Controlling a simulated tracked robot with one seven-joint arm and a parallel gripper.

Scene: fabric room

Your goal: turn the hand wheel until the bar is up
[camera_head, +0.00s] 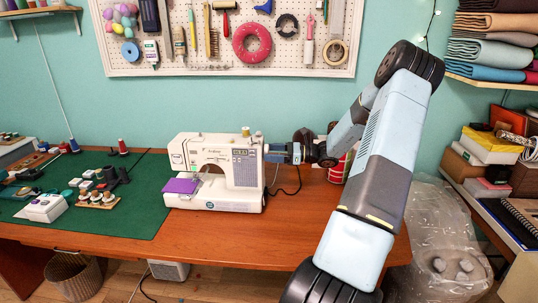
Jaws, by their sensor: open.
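A white sewing machine (245,172) stands upright on the wooden table, its head and needle end at the left. The hand wheel at its right side is largely hidden by my gripper and too small to make out clearly. The needle bar is too small to see, so I cannot tell its height. My gripper (270,153) is open and points left, close against the upper right side of the machine. I cannot tell whether its fingers touch the wheel. A purple cloth (181,186) lies at the machine's left end.
A green mat (120,225) with spools and small sewing items covers the table's left part. A dark cable (285,192) runs from the machine's right side. The table front (240,240) is clear.

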